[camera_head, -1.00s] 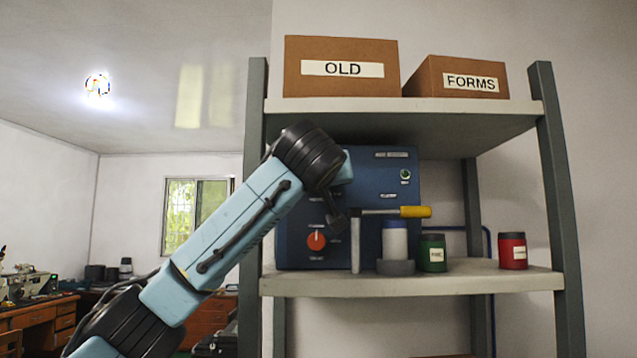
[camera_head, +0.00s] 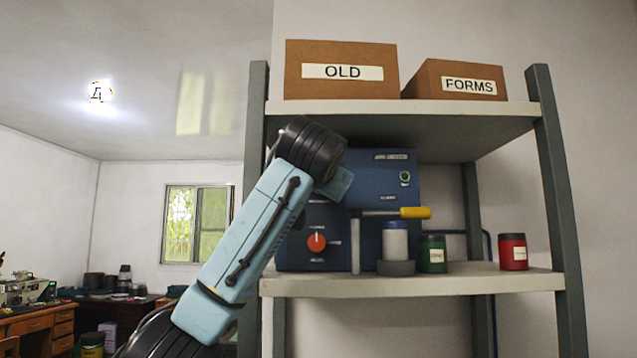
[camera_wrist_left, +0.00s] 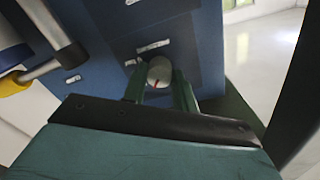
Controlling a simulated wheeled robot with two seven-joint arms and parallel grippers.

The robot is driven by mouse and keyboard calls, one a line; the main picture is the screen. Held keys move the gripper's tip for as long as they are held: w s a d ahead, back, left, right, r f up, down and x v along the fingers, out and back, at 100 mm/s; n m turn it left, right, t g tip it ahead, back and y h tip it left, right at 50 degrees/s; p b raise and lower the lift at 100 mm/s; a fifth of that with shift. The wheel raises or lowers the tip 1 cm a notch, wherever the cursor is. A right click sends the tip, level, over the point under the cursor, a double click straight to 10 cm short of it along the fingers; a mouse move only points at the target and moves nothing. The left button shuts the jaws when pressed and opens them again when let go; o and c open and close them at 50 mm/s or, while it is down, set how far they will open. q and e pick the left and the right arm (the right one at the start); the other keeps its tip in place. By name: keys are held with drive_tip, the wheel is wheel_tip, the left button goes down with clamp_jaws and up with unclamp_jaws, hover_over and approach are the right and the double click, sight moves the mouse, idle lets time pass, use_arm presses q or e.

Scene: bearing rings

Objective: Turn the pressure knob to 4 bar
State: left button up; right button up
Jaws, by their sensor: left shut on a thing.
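A grey round knob (camera_wrist_left: 158,71) with a red line across its face sits on a dark panel of the blue machine (camera_head: 400,165). My left gripper (camera_wrist_left: 160,82) has its green fingers on either side of this knob and is shut on it. The scale marks around the knob are too small and blurred to read. In the head view my left arm and wrist cover the upper left of the machine, so the gripper and grey knob are hidden there. An orange-red knob (camera_head: 316,241) shows lower on the machine, clear of the arm. My right gripper is not in view.
A yellow lever handle (camera_head: 415,212) sticks out at the machine's front, above a white blue-topped cylinder (camera_head: 395,241). A green jar (camera_head: 433,255) and red jar (camera_head: 512,252) stand on the shelf (camera_head: 460,281). The upper shelf (camera_head: 400,107) lies close above the machine.

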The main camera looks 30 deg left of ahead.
use_arm(q)
drive_tip(key=shift+m, duration=1.5)
drive_tip(key=o, duration=1)
drive_tip(key=b+v, duration=0.7)
drive_tip(key=v, duration=0.6)
drive_tip(key=shift+s+d+r, duration=0.1)
drive_tip(key=shift+s+d, duration=0.05)
drive_tip(key=shift+d, duration=0.1)
